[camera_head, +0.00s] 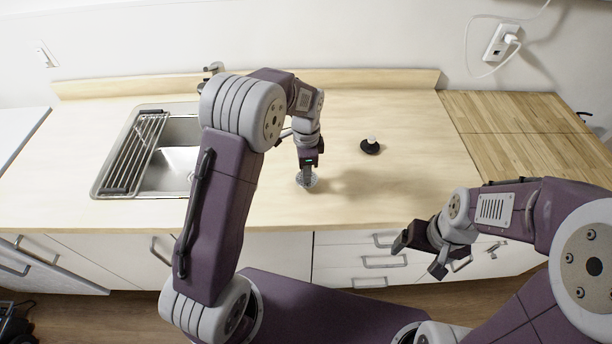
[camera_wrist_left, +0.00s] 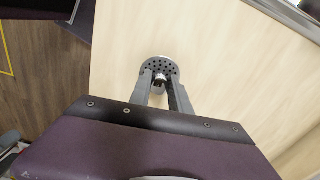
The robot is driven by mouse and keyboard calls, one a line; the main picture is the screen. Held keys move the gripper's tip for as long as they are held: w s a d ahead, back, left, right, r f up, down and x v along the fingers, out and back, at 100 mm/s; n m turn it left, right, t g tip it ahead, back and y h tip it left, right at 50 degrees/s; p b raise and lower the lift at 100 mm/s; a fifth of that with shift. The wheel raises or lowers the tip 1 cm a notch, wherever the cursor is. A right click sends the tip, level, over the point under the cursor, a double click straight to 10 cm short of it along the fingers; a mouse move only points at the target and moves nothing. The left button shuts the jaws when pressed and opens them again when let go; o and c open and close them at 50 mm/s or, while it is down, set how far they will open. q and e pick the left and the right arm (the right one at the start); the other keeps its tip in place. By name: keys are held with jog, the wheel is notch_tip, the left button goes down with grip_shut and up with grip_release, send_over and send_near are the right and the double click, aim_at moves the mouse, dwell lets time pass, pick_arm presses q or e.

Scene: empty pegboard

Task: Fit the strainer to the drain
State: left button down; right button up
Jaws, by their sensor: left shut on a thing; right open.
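The strainer (camera_head: 312,182) is a small round metal disc with holes, on or just above the wooden counter right of the sink. In the left wrist view the strainer (camera_wrist_left: 158,67) shows its perforated face and a central knob between the fingertips. My left gripper (camera_head: 306,176) points down and is shut on the strainer's knob; its fingers show in the left wrist view (camera_wrist_left: 161,82). The sink (camera_head: 178,165) is at the left of the counter; its drain is not visible, partly behind my left arm. My right gripper (camera_head: 421,258) is open and empty in front of the counter's edge.
A drying rack (camera_head: 133,152) covers the sink's left side. A faucet (camera_head: 214,68) is behind the sink.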

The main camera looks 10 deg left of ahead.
pick_arm(q)
notch_tip(320, 180, up, 2)
jog(key=shift+d, duration=0.1)
jog(key=s+d+r, duration=0.1)
jog(key=d+r, duration=0.2)
jog(key=d, duration=0.2)
jog(key=s+d+r+b, duration=0.1)
jog(key=s+d+r, duration=0.1)
jog(key=d, duration=0.4)
jog(key=shift+r, duration=0.85)
jog(key=c, duration=1.9)
grip_release()
grip_shut()
